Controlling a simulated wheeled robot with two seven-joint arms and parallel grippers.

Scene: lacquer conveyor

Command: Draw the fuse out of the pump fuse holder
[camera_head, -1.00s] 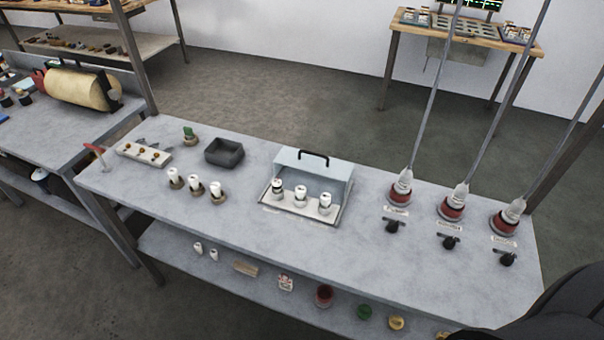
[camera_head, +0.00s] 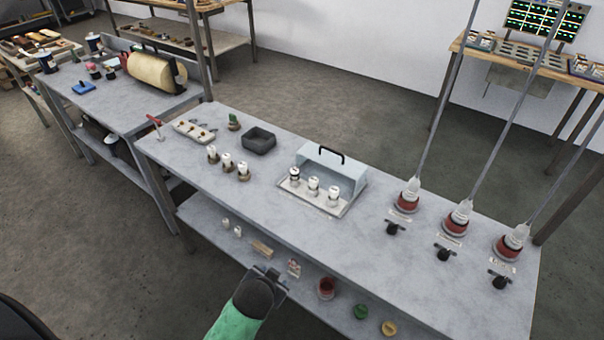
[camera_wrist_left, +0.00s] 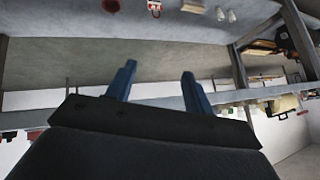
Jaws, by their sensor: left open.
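A fuse box (camera_head: 344,210) with a pale base and a raised clear cover (camera_head: 340,168) with a black handle stands mid-bench. In it three white fuses stand upright in a row: left (camera_head: 294,176), middle (camera_head: 313,185) and right (camera_head: 333,194). The left one has a dark band. The labels are too small to read, so I cannot tell which holder is the pump's. My left gripper (camera_head: 268,277) is in front of the bench, well short of the box. In the left wrist view its two blue fingers (camera_wrist_left: 158,82) are apart with nothing between them. My right gripper is out of view.
Three white fuses in brown bases (camera_head: 228,161) stand left of the box, near a dark open tray (camera_head: 259,140) and a pale block (camera_head: 193,131). Red-collared posts with cables (camera_head: 457,219) stand at the right. A lower shelf (camera_head: 205,225) holds loose parts.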

